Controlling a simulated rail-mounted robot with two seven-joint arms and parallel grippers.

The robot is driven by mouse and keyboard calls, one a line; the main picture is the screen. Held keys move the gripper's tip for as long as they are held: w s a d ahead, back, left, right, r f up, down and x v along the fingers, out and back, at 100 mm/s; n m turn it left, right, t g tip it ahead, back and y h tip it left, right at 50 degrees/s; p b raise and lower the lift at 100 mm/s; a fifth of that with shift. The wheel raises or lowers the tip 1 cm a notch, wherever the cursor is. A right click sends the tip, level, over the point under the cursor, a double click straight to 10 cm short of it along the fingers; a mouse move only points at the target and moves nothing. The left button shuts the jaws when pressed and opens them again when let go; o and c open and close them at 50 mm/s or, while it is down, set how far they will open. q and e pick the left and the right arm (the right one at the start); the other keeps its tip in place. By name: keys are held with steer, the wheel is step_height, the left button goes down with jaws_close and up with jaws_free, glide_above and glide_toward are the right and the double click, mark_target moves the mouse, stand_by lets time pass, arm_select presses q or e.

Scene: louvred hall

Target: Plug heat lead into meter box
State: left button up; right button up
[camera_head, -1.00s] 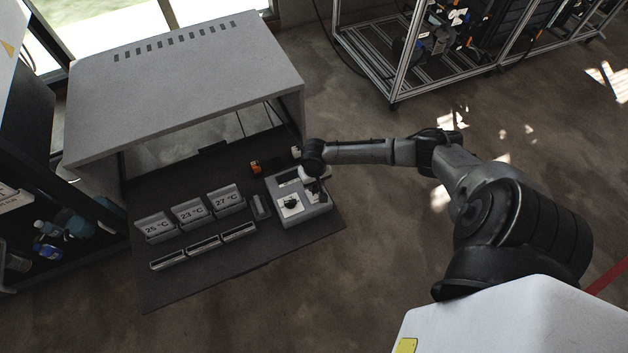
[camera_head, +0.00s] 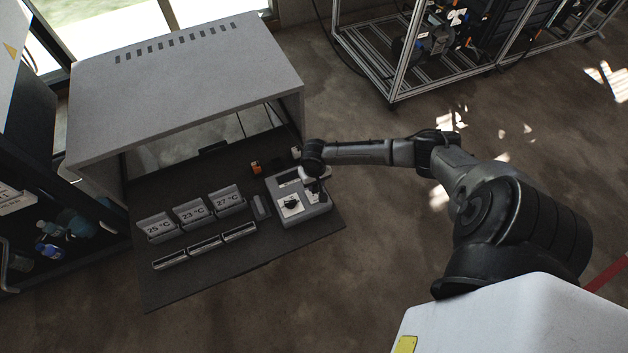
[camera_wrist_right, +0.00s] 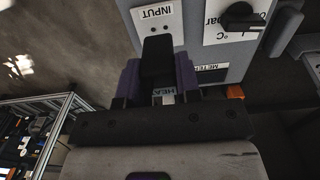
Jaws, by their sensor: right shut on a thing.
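The grey meter box (camera_head: 318,209) stands at the right end of the dark bench top, with a white dial plate and black knob. In the right wrist view the box face (camera_wrist_right: 195,48) shows an INPUT label with two small holes under it. My right gripper (camera_wrist_right: 158,72) is shut on the black heat lead plug (camera_wrist_right: 157,55), its purple-sided fingers on either side. A tag reading "HEA" shows below the plug. The plug points at the INPUT area, with the holes still visible; I cannot tell whether it touches. In the head view the gripper (camera_head: 314,187) is over the box. My left gripper is out of view.
Three temperature holders (camera_head: 193,212) and several slotted blocks stand left of the box. A small orange-and-black item (camera_head: 256,168) lies behind it. A grey hood (camera_head: 185,85) covers the bench's back. A metal frame rack (camera_head: 395,75) stands beyond; open floor lies right.

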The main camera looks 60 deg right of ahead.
mark_target(315, 188)
steer(key=shift+s+a+f, duration=0.1)
steer(key=shift+a+f, duration=0.05)
steer(key=shift+f, duration=0.1)
steer(key=shift+f, duration=0.55)
steer(key=shift+f+b, duration=0.35)
steer(key=shift+f, duration=0.35)
